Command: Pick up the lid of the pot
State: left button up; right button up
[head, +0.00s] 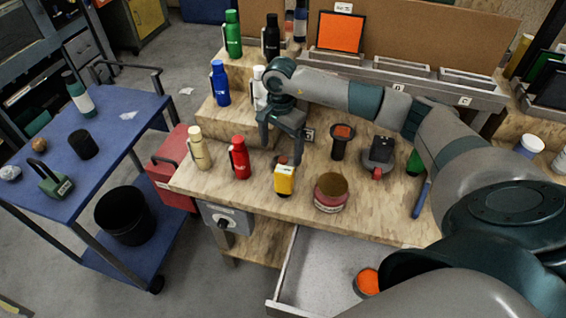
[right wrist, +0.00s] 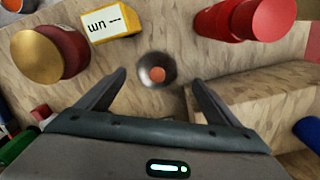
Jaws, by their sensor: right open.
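My right gripper (head: 281,152) points down over the wooden workbench, open and empty; its two fingers also show in the right wrist view (right wrist: 160,77). Between and beyond the fingertips in that view is a small round dark-grey piece with an orange-red centre (right wrist: 157,74), apart from both fingers. In the head view only its reddish top (head: 283,160) shows, behind the yellow box. I cannot tell whether it is the pot's lid. A red jar with a flat gold-brown lid (head: 331,184) stands to the right; that lid shows at upper left in the right wrist view (right wrist: 36,55). My left gripper is not in view.
A yellow box (head: 284,180) stands just in front of the gripper. A red bottle (head: 240,160) and a cream bottle (head: 199,150) stand left of it. Wooden steps (head: 235,122) rise close by. An open drawer (head: 325,265) sticks out below the bench.

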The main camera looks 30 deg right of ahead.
aim_at(283, 159)
jog(key=f, duration=0.1)
jog(key=f+p, duration=0.2)
jog(key=shift+s+d+f, duration=0.15)
jog(key=shift+s+d, duration=0.05)
jog(key=shift+d, duration=0.1)
jog(key=shift+f+p, duration=0.35)
jog(key=shift+f, duration=0.35)
jog(key=c, duration=1.1)
